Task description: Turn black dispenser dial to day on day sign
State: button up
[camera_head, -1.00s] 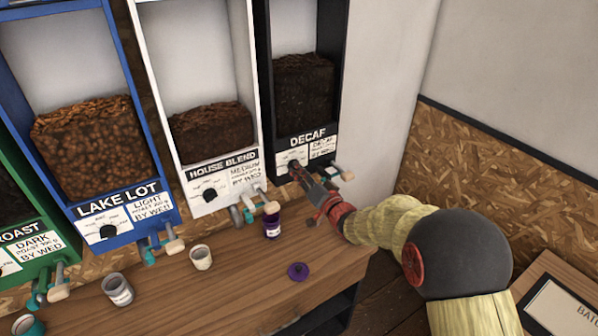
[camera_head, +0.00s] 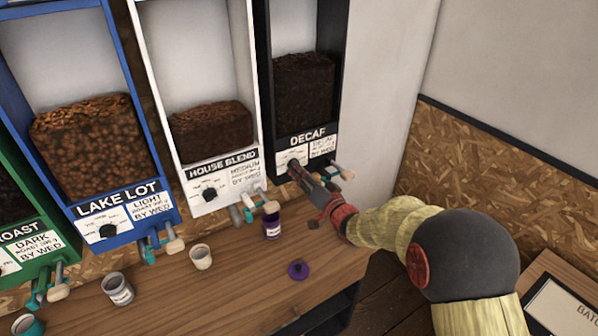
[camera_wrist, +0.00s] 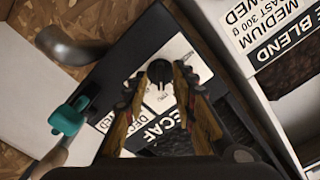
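The black dispenser (camera_head: 340,75) is labelled DECAF and holds dark beans. Its sign (camera_head: 322,147) reads DECAF, with smaller lines hard to read; DECAF and WED show in the wrist view. The black dial (camera_wrist: 161,77) sits on a white plate left of the sign. In the head view my gripper (camera_head: 294,168) reaches it from the lower right and partly covers it. In the wrist view the fingertips of my gripper (camera_wrist: 162,70) stand on either side of the dial, apart, with slim gaps seeming to show. The dial's pointer setting is not readable.
The white HOUSE BLEND dispenser (camera_head: 246,80) stands close on the left, then the blue LAKE LOT one (camera_head: 129,75). Spout handles (camera_head: 341,171) jut out below DECAF. A purple jar (camera_head: 272,226), a purple lid (camera_head: 298,269) and cups stand on the wooden counter (camera_head: 230,290).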

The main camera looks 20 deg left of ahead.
jog(key=v, duration=1.1)
jog(key=d+f+n+g+h, duration=0.1)
jog(key=d+f+h, duration=0.25)
jog(key=f, duration=0.25)
jog(key=d+f+g+h, duration=0.1)
jog(key=d+f+h, duration=0.25)
jog(key=f, duration=0.35)
jog(key=s+d+f+g+h, duration=0.15)
jog(key=s+d+h, duration=0.35)
jog(key=d, duration=0.6)
jog(key=s+d+r+m+b, duration=0.1)
jog(key=s+d+r, duration=0.4)
jog(key=s, duration=0.4)
jog(key=s+d+r+m+g+h+b, duration=0.1)
jog(key=s+d+r, duration=0.4)
jog(key=s, duration=0.5)
jog(key=s+d+r+m+g+b, duration=0.1)
jog(key=s+d+r+b, duration=0.2)
jog(key=s, duration=0.7)
jog(key=d+r, duration=0.2)
jog(key=d, duration=0.1)
jog(key=shift+d+r+h, duration=0.3)
jog(key=shift+d+h, duration=0.05)
jog(key=shift+h, duration=0.05)
